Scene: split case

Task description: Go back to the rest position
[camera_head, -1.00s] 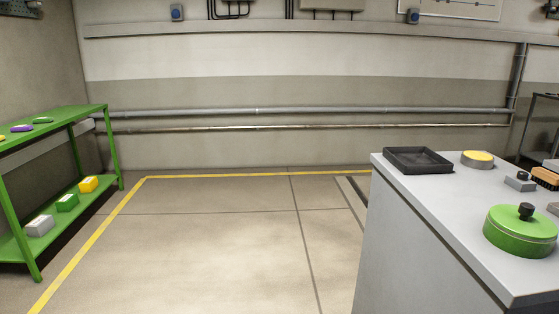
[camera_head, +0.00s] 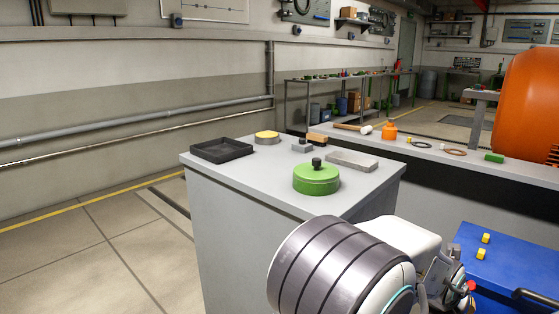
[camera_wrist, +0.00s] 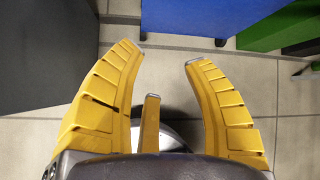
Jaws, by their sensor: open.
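My gripper (camera_wrist: 165,55) shows in the wrist view with its yellow fingers spread apart. It is open, with nothing between the fingertips but the tiled floor below. In the head view my arm fills the lower middle and right, in front of the grey workbench, and the fingers cannot be made out there. A green round case with a black knob (camera_head: 316,180) sits on the grey workbench (camera_head: 240,178), apart from my arm.
On the workbench also stand a black tray (camera_head: 222,150), a yellow-topped disc (camera_head: 267,138) and a grey block (camera_head: 352,161). A blue surface (camera_head: 500,265) with small yellow pieces lies at right. A big orange machine (camera_head: 530,105) stands behind it. Open floor (camera_head: 110,250) lies at left.

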